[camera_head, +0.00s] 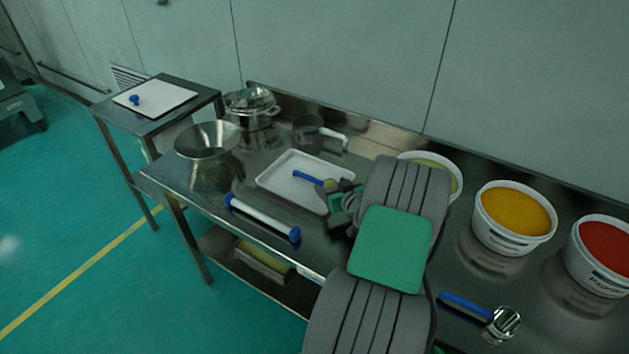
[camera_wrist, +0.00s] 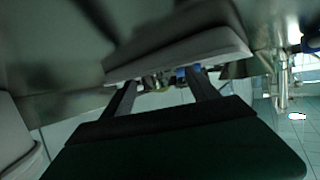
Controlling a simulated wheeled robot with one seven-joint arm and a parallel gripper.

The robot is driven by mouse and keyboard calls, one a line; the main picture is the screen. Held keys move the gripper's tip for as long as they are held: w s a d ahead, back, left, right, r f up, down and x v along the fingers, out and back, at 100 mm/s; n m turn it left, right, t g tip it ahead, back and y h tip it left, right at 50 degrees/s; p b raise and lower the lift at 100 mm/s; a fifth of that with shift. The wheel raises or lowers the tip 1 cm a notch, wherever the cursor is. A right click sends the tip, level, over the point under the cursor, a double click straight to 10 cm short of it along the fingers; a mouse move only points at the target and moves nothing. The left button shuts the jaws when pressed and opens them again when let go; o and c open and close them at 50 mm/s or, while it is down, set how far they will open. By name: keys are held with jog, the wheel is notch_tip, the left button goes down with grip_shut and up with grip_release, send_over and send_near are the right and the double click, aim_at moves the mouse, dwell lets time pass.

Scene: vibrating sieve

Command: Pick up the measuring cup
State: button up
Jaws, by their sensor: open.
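A see-through cup with a pale handle (camera_head: 307,133), which looks like the measuring cup, stands upright at the back of the steel table. A small metal cup with a blue handle (camera_head: 504,325) lies at the front right, so I cannot be sure which is meant. My gripper (camera_head: 343,207) is over the right end of the white tray, in front of the see-through cup and apart from both cups. In the wrist view, its two fingers (camera_wrist: 165,88) are spread with nothing held between them. My arm hides part of the table.
The white tray (camera_head: 279,176) holds a blue-handled tool (camera_head: 307,177). A white tube with blue ends (camera_head: 262,218) lies in front. A metal funnel vessel (camera_head: 208,143) and a sieve pot (camera_head: 251,104) stand left. Tubs of yellow (camera_head: 513,240) and red powder (camera_head: 600,277) stand right.

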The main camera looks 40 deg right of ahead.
grip_shut()
dwell(0.7)
